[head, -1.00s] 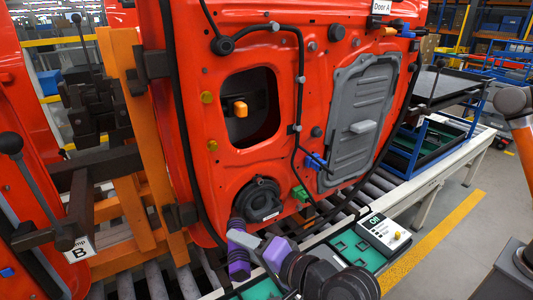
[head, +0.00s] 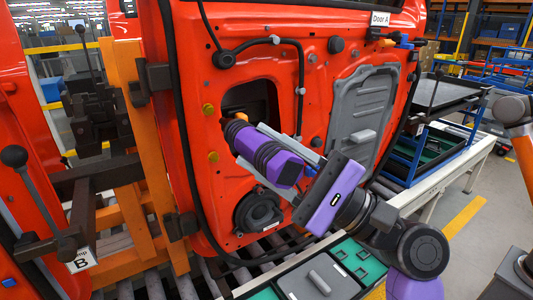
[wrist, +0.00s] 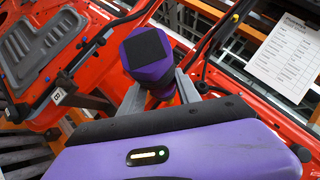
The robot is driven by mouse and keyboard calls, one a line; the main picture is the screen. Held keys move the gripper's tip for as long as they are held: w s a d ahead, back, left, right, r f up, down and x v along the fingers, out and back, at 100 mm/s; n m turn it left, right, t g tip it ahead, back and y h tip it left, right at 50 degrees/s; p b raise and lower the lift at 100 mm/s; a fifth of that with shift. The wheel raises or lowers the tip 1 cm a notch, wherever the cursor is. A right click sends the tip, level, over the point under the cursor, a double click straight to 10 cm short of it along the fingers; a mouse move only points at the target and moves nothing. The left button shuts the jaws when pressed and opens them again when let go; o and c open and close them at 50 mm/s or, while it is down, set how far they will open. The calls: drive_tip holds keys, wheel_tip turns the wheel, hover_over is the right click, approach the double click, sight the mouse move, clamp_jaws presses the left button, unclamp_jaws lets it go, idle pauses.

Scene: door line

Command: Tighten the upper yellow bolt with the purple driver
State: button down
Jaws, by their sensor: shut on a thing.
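The purple driver (head: 274,160) has black ribs and is held in front of the door opening, its far end pointing up and left. In the wrist view its dark square end (wrist: 147,55) faces the camera. My gripper (head: 250,145) is shut on it, one finger on each side; the fingers also show in the wrist view (wrist: 160,92). The upper yellow bolt (head: 208,110) sits on the red door, left of the opening, apart from the driver. A second yellow bolt (head: 213,156) sits below it. The driver's tip is hard to make out.
The red door (head: 215,205) carries a grey panel (head: 362,120), a black cable and a round speaker (head: 258,211). An orange piece (head: 241,117) shows in the opening, close to the driver. A green-lined tray (head: 350,252) lies below. An orange post (head: 140,130) stands left.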

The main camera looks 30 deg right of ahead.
sight(243, 135)
drive_tip(key=shift+w+b, duration=0.35)
drive_tip(key=shift+w, duration=3.25)
idle(0.7)
drive_tip(key=shift+s+p, duration=0.6)
drive_tip(key=shift+s, duration=2.95)
drive_tip(key=shift+f, duration=0.1)
